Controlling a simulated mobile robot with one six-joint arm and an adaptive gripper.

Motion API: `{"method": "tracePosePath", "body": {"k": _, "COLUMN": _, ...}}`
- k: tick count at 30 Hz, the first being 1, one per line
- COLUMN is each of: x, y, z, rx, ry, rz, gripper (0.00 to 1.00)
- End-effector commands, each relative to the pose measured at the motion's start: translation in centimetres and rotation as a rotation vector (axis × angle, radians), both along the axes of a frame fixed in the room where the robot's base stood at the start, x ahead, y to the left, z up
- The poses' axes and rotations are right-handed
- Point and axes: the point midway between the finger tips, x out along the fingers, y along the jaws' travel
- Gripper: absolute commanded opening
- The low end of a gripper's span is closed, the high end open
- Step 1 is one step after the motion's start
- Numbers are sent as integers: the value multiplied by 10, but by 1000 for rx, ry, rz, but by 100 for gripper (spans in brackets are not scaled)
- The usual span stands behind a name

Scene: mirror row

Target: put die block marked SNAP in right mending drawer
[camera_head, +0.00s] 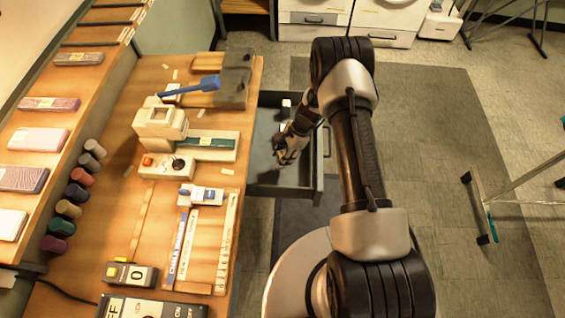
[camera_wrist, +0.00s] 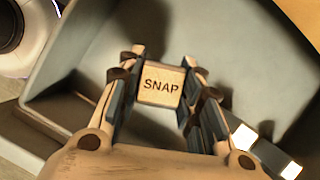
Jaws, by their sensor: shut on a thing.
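The die block marked SNAP (camera_wrist: 160,84) is a small pale square block, lettered side toward the wrist camera. My gripper (camera_wrist: 161,96) is shut on it, with dark finger pads on both sides. An open grey drawer (camera_head: 263,120) juts from the right side of the workbench. In the head view my gripper (camera_head: 284,157) is over the drawer's interior, and the block cannot be made out there. In the wrist view the drawer's grey interior (camera_wrist: 220,35) lies around and beyond the block. The gap between block and drawer floor is hard to tell.
A small white object (camera_head: 286,103) shows at the drawer's far part. The wooden workbench (camera_head: 150,215) left of the drawer carries a cream hand press (camera_head: 160,122), a switch box (camera_head: 166,167) and long rulers (camera_head: 227,240).

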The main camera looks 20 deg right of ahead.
Motion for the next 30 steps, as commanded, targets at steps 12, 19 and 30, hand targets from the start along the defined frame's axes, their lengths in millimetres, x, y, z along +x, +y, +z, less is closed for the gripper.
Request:
{"method": "tracePosePath", "body": {"k": 12, "x": 0, "y": 0, "z": -42, "rx": -1, "ry": -2, "rz": 1, "gripper": 3}}
{"method": "tracePosePath", "body": {"k": 19, "x": 0, "y": 0, "z": -43, "rx": 0, "ry": 0, "rz": 1, "gripper": 3}}
{"method": "tracePosePath", "body": {"k": 30, "x": 0, "y": 0, "z": -44, "rx": 0, "ry": 1, "rz": 1, "gripper": 53}}
